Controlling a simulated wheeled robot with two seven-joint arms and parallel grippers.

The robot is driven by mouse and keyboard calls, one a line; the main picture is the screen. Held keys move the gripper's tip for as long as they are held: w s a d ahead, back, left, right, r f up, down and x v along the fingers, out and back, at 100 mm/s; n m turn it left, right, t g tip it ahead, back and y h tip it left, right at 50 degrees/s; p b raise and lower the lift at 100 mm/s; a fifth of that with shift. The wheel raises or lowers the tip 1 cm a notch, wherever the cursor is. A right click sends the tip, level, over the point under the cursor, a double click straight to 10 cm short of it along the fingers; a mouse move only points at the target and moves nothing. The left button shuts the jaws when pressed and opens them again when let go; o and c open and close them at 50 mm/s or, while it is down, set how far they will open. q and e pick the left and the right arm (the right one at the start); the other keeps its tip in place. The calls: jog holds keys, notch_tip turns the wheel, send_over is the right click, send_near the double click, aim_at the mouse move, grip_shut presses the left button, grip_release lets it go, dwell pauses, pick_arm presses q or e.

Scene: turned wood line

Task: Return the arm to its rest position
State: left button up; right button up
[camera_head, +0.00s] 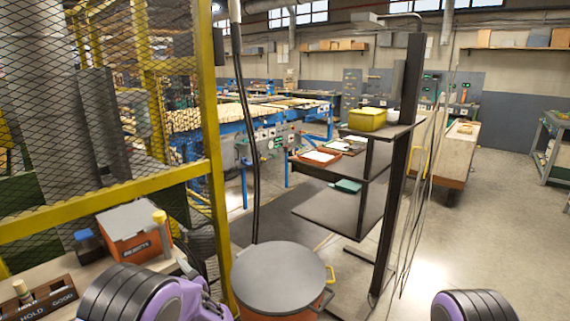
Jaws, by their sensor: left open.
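My left arm comes in at the bottom left as a black and purple link. Only a little of my left gripper (188,268) shows past it, at the right end of the bench and left of the drum; its jaws are open, and I see nothing held between them. Most of that gripper is hidden by the arm. At the bottom right only a black and purple link of my right arm shows; the right gripper is out of view.
A grey-lidded orange drum (278,278) stands close in front. The bench at left holds a grey-and-orange box (135,232) and a HOLD block (38,302). A yellow mesh guard (110,190) rises behind. A dark shelf stand (340,212) is beyond the drum. Floor at right is clear.

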pick_arm(q)
jog(key=s+f+m+g+h, duration=0.15)
jog(key=s+f+h, duration=0.25)
jog(key=s+f, duration=0.4)
jog(key=s+f+m+g+h, duration=0.1)
jog(key=s+f+m+h, duration=0.4)
jog(key=f, duration=0.6)
jog(key=s+f+g+h, duration=0.1)
jog(key=s+f+g, duration=0.2)
jog(key=s, duration=1.2)
jog(key=s+f+n+g+h, duration=0.1)
jog(key=s+f+g, duration=0.3)
jog(key=s, duration=1)
jog(key=shift+s+d+f+h, duration=0.15)
jog(key=shift+s+f+h, duration=0.15)
jog(key=shift+s+f, duration=0.1)
